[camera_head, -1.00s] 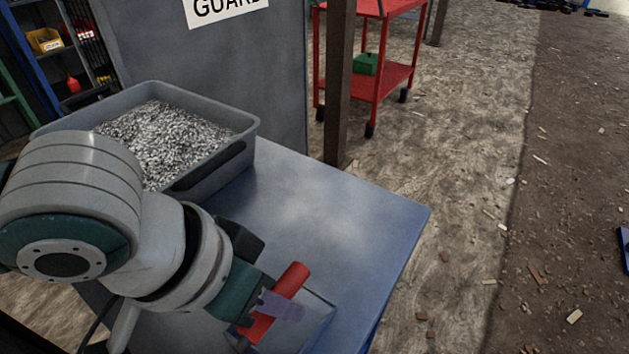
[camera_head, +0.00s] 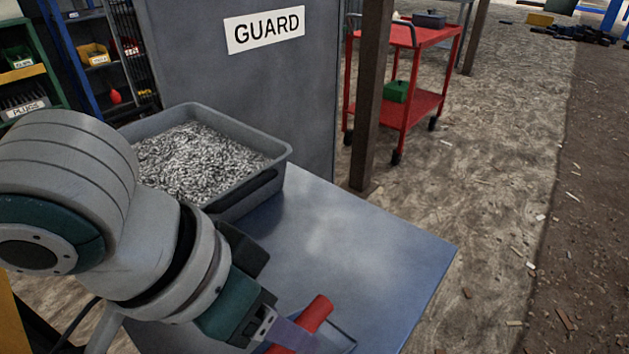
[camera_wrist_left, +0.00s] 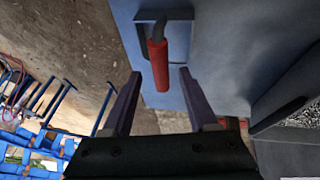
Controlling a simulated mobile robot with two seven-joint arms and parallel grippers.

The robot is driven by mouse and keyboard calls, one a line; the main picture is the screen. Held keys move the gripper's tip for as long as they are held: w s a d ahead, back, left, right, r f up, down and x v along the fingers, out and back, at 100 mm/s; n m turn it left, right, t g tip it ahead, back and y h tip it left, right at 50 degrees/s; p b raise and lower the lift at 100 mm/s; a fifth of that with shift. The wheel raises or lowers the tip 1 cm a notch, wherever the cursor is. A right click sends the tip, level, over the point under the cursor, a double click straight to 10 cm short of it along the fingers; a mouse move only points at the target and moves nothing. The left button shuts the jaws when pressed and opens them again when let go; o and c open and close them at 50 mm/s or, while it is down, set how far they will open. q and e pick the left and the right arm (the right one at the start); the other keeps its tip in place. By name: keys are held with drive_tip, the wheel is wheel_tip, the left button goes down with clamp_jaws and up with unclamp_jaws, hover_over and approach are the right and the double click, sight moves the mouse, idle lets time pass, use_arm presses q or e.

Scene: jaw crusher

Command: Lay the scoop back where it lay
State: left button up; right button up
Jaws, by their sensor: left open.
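The scoop's red handle (camera_head: 316,313) lies at the near part of the blue table in the head view. It also shows in the wrist view (camera_wrist_left: 158,66), with a dark curved neck at its far end. The scoop's pan is hard to tell apart from the table. My left gripper (camera_head: 287,338) is open close to the handle, one purple finger overlapping it in the head view. In the wrist view its two fingers (camera_wrist_left: 160,84) stand either side of the handle's near end, with gaps on both sides. My right gripper is in neither view.
A grey tub (camera_head: 278,151) of metallic-looking chips stands at the table's back left, beside my left arm. Behind it is a grey panel with a GUARD sign (camera_head: 264,31). A brown post (camera_head: 368,100) and red cart (camera_head: 425,105) stand beyond. The blue table's (camera_head: 375,235) middle is clear.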

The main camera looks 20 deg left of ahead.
use_arm(q)
drive_tip(key=s+d+r+m+h+p, duration=0.1)
drive_tip(key=s+d+r+p, duration=0.15)
drive_tip(key=r, duration=0.55)
drive_tip(key=s+a+f+n+y+b, duration=0.1)
drive_tip(key=s+a+f+n+y, duration=0.1)
drive_tip(key=s+a, duration=0.5)
drive_tip(key=a+f+y, duration=0.1)
drive_tip(key=a+y, duration=0.1)
drive_tip(key=a, duration=0.1)
drive_tip(key=shift+s+a+f+n, duration=0.2)
drive_tip(key=shift+s+f+n, duration=0.1)
drive_tip(key=shift+s, duration=0.1)
wheel_tip(320, 180, up, 46)
drive_tip(key=p, duration=4.5)
drive_tip(key=shift+f+p, duration=0.15)
drive_tip(key=shift+p, duration=0.15)
